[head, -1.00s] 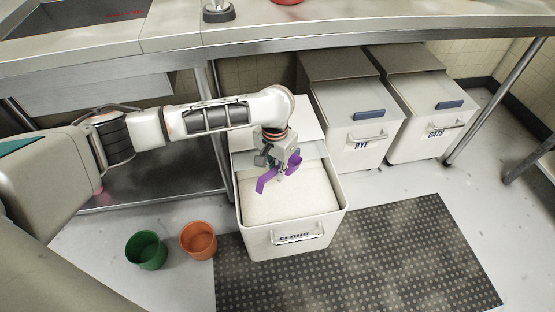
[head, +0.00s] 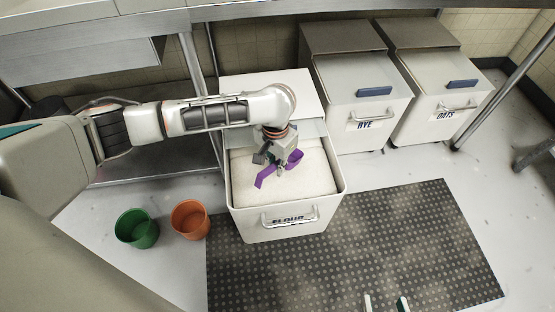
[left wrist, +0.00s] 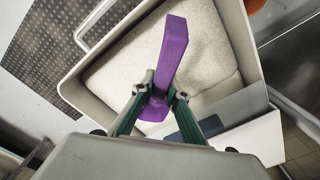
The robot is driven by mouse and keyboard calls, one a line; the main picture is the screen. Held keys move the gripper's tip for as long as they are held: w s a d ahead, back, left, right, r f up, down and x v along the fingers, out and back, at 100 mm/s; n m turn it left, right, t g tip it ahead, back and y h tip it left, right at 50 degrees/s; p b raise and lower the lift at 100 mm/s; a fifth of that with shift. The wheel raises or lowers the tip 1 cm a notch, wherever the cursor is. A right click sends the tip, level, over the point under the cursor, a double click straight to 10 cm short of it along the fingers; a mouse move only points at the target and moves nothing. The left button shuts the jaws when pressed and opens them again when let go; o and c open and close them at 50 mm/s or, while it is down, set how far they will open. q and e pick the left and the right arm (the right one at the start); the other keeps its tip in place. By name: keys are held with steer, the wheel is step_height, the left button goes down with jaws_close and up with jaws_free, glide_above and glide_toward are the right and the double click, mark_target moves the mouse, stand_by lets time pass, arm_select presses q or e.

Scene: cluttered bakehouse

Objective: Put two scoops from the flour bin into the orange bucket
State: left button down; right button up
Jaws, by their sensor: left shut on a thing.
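The flour bin (head: 238,222) is white, open at the front and full of pale flour (head: 318,182). My left gripper (head: 281,168) is over the flour, shut on a purple scoop (head: 264,179). The left wrist view shows the scoop (left wrist: 172,45) between my left fingertips (left wrist: 163,92), above or touching the flour; I cannot tell which. The scoop's inside is not clearly visible. The orange bucket (head: 189,222) stands on the floor left of the bin. My right gripper (head: 385,304) shows only its fingertips at the bottom edge, apart with nothing between them.
A green bucket (head: 137,230) stands left of the orange one. Closed rye (head: 362,135) and oats (head: 438,118) bins stand to the right under the steel counter (head: 90,36). A dark dotted mat (head: 400,235) lies in front, clear of objects.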

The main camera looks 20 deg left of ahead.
arm_select(q)
step_height(320, 180, down, 7)
steer(key=shift+f+b, duration=0.2)
steer(key=shift+b, duration=0.1)
steer(key=shift+r, duration=0.1)
stand_by(1.2)
